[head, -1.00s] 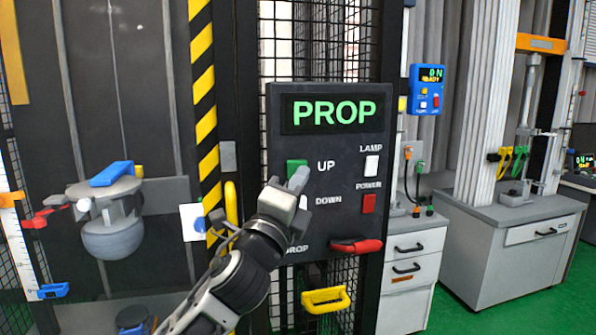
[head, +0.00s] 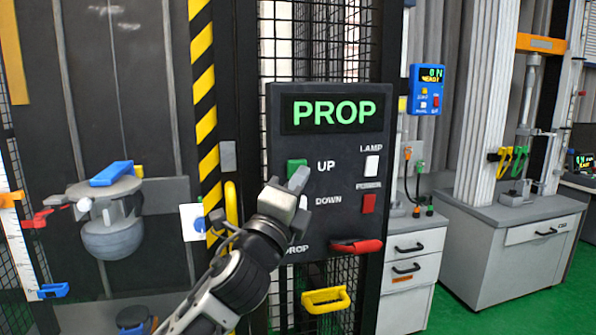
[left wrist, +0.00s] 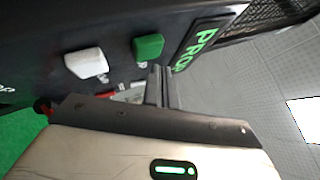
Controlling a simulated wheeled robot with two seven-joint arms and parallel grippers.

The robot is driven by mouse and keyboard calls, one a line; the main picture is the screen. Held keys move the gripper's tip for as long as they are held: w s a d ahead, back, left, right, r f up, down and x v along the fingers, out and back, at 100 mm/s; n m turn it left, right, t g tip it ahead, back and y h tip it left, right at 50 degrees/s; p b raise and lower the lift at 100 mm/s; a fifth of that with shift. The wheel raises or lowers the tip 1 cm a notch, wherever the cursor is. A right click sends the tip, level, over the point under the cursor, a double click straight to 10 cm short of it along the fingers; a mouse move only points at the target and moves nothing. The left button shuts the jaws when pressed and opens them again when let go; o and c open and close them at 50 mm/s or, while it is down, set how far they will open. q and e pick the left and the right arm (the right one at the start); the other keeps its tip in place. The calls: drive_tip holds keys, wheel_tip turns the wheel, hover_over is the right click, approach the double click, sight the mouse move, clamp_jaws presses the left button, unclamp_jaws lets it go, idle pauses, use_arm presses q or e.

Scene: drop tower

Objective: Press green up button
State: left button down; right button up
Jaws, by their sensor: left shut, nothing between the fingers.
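The green UP button (head: 297,168) is on the dark control panel (head: 340,232), left of the word UP. It also shows in the left wrist view (left wrist: 148,46), just beyond the fingertips. My left gripper (head: 299,178) is shut and empty, its tips in front of the panel at the lower right edge of the green button. In the left wrist view its closed fingers (left wrist: 158,72) point toward the panel, close below the green button; I cannot tell whether they touch it. The white DOWN button (left wrist: 87,63) is left of the green one there. My right gripper is not in view.
The panel has a PROP display (head: 335,113), a white LAMP switch (head: 372,166), a red POWER switch (head: 369,204) and a red lever (head: 357,246). A yellow handle (head: 325,300) sits below. A striped post (head: 204,90) stands left of the panel.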

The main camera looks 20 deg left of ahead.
use_arm(q)
drive_tip(key=shift+w+a, duration=0.25)
drive_tip(key=shift+w, duration=0.15)
idle(0.4)
drive_tip(key=shift+w+a, duration=0.3)
drive_tip(key=shift+w, duration=0.1)
idle(0.5)
drive_tip(key=shift+s+d, duration=0.1)
drive_tip(key=shift+s, duration=0.05)
idle(0.3)
drive_tip(key=shift+s+d+p, duration=0.3)
drive_tip(key=shift+s+d, duration=0.15)
drive_tip(key=shift+s, duration=0.2)
drive_tip(key=shift+s+d+p, duration=0.25)
drive_tip(key=shift+s+d, duration=0.45)
drive_tip(key=shift+s, duration=0.35)
drive_tip(key=shift+s+d+p, duration=0.25)
drive_tip(key=shift+s+d, duration=0.45)
drive_tip(key=shift+s, duration=0.3)
